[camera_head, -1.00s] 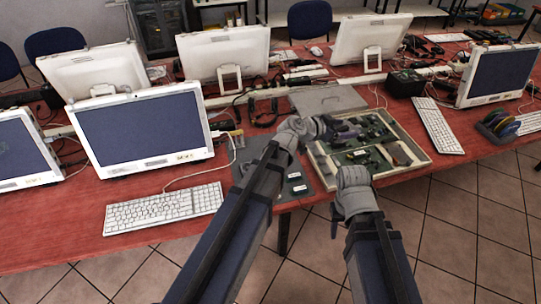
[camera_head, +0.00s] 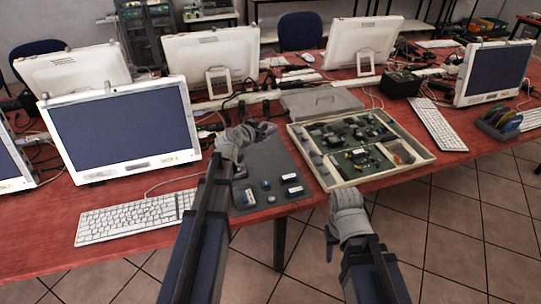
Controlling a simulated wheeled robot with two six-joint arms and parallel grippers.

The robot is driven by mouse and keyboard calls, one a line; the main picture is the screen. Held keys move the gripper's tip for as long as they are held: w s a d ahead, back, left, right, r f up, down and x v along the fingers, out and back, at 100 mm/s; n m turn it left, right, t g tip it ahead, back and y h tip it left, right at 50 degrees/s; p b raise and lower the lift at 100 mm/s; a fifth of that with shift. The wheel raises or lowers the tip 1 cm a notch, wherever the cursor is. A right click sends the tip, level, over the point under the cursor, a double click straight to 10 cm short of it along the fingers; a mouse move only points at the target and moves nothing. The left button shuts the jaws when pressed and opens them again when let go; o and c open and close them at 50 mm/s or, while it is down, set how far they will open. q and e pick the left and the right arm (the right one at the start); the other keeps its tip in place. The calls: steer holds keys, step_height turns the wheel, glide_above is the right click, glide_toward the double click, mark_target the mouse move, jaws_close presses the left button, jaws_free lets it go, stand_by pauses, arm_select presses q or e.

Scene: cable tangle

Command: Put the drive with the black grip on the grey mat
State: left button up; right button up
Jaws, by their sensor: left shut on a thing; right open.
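The grey mat (camera_head: 262,209) lies on the table's front edge with several small dark drives (camera_head: 290,178) on it, some with white labels. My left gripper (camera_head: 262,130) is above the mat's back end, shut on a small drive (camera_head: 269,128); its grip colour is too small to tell. The gripper and forearm hide the mat's left part. A shallow wooden tray (camera_head: 429,158) of green boards and small parts stands right of the mat. My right gripper (camera_head: 331,240) is open and empty in front of the tray, past the table edge.
A grey lid with a handle (camera_head: 320,102) lies behind the tray. A monitor (camera_head: 122,132) and a white keyboard (camera_head: 136,217) stand left of the mat. A black box (camera_head: 400,84) and cables lie at the back right.

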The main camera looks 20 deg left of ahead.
mark_target(264, 157)
arm_select(q)
steer(key=shift+f+b, duration=4.85)
steer(key=shift+f, duration=0.2)
steer(key=shift+r, duration=0.1)
